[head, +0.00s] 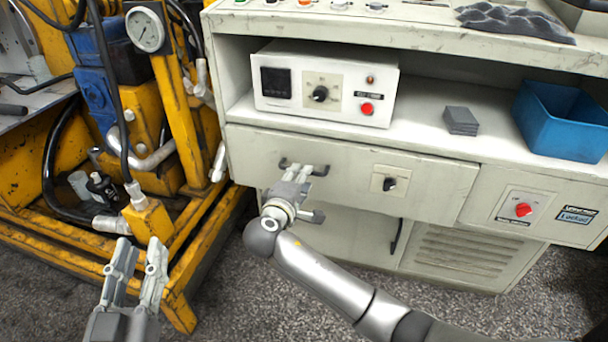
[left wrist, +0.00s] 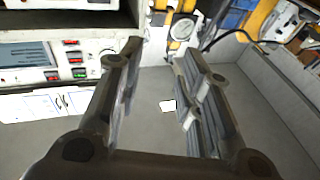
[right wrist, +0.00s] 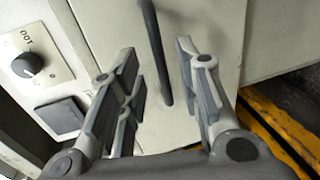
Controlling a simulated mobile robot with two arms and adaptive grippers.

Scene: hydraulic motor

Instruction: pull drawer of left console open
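The console (head: 490,155) is off-white and stands at the right in the head view. Its wide drawer (head: 350,165) sits under the open shelf and looks shut, its front flush. A dark bar handle (head: 286,163) is at the drawer's left part. My right gripper (head: 308,171) is at this handle and hides part of it. In the right wrist view, its fingers (right wrist: 158,55) are apart with the dark handle (right wrist: 155,45) between them; contact does not show. My left gripper (head: 140,250) is open and empty at the lower left, away from the console.
A black knob (head: 390,184) is on the drawer front, right of the handle. A white control box (head: 325,85), grey plates (head: 460,120) and a blue bin (head: 562,120) stand on the shelf. A yellow machine frame (head: 185,235) stands close on the left. Floor is free in front.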

